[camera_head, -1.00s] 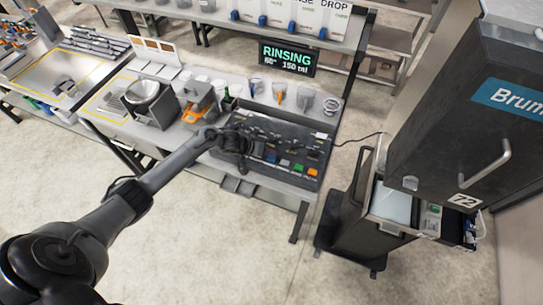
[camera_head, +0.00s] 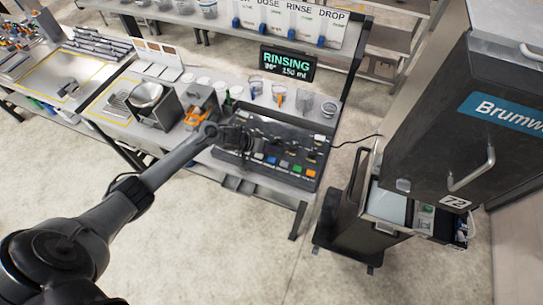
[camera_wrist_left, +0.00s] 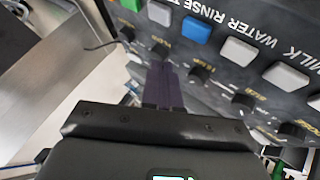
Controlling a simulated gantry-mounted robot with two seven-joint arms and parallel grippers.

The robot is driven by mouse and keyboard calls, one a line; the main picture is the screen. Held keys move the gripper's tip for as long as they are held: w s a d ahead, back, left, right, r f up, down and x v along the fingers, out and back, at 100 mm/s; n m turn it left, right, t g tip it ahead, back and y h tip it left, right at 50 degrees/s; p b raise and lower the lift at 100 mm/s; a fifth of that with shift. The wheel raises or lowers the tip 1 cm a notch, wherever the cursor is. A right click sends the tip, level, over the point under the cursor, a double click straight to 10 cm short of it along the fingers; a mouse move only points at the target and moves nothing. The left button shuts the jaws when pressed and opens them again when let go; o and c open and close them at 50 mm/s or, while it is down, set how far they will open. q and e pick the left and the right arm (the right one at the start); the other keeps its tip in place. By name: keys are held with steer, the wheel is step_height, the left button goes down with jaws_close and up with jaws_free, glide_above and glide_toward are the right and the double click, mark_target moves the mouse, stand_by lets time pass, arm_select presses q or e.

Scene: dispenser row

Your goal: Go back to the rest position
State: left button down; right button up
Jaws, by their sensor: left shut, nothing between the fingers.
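My left gripper (camera_head: 240,140) is over the left part of the dark control panel (camera_head: 283,143) on the bench. In the left wrist view its fingers (camera_wrist_left: 161,88) are shut together with nothing between them, in front of the panel face. The panel (camera_wrist_left: 250,75) there has a blue button (camera_wrist_left: 197,29), several grey buttons and a row of black knobs, with labels such as WATER, RINSE and MILK. I cannot tell whether the fingertips touch the panel. My right gripper is not in view.
A display (camera_head: 287,64) reading RINSING 150 ml stands behind the panel. Cups and an orange-handled device (camera_head: 197,118) stand on the bench (camera_head: 240,185). A metal hopper (camera_head: 148,98) is further left. A dark cabinet (camera_head: 450,130) stands right. The floor in front is clear.

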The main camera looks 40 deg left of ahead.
arm_select(q)
steer(key=shift+r+p, duration=0.35)
steer(key=shift+r, duration=0.3)
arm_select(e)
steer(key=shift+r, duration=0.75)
arm_select(q)
steer(key=shift+s+f, duration=0.1)
steer(key=shift+f, duration=0.05)
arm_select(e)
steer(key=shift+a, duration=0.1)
